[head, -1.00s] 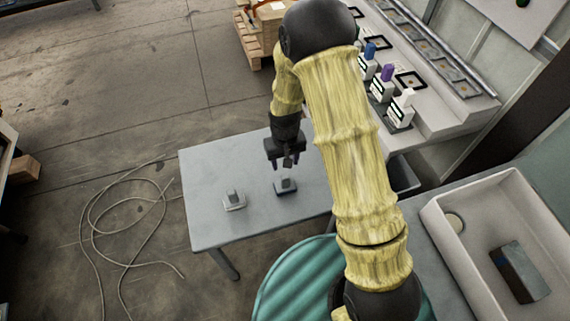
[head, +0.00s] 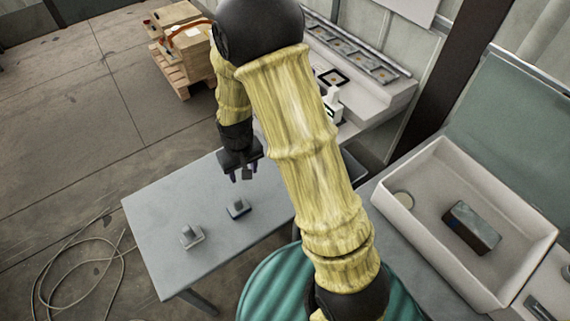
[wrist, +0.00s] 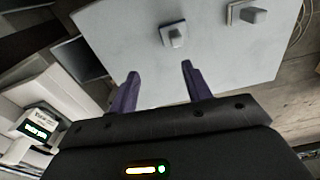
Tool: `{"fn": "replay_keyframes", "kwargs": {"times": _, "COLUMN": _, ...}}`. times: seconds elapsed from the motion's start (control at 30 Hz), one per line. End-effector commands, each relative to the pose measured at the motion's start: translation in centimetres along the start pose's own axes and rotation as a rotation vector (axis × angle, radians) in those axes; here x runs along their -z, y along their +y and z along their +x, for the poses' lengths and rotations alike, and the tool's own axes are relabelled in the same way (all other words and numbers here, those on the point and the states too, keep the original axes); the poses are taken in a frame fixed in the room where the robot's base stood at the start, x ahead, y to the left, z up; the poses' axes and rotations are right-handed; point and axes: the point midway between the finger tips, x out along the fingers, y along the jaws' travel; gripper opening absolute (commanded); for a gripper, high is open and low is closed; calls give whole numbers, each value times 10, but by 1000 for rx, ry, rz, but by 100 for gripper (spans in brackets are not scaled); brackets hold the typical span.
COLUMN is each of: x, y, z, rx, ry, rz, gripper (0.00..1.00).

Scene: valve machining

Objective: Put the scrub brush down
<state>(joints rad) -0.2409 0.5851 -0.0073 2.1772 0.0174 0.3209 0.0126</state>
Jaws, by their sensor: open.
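Two small brush-like blocks with raised grips stand apart on the grey table (head: 160,210). The one nearer my gripper, which I take for the scrub brush (head: 238,208), has a dark base; it also shows beyond the fingertips in the wrist view (wrist: 173,35). The other block (head: 191,236) is paler, to its left and nearer the front; in the wrist view it lies at the upper right (wrist: 250,14). My gripper (head: 243,176) is open and empty above the table, clear of both blocks. Its dark purple fingers (wrist: 158,82) are spread.
A white basin (head: 425,235) with a dark block (head: 471,227) inside stands at the right. A bench with bottles (head: 332,104) and framed plates is behind my arm. Boxes on a pallet (head: 185,45) stand at the back. A loose cable (head: 75,265) lies on the floor at left.

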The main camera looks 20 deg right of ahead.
Motion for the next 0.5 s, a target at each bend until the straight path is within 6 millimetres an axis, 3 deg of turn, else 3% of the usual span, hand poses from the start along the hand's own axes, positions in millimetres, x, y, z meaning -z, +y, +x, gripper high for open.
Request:
{"fn": "replay_keyframes", "kwargs": {"times": 0.03, "x": -7, "y": 10, "z": -20, "rx": -1, "ry": 22, "rz": 22, "gripper": 49}}
{"fn": "replay_keyframes", "kwargs": {"times": 0.2, "x": -38, "y": 36, "z": -67, "rx": -7, "ry": 74, "rz": 85, "gripper": 49}}
{"fn": "replay_keyframes", "kwargs": {"times": 0.5, "x": -104, "y": 67, "z": -125, "rx": -28, "ry": 158, "rz": 184, "gripper": 49}}
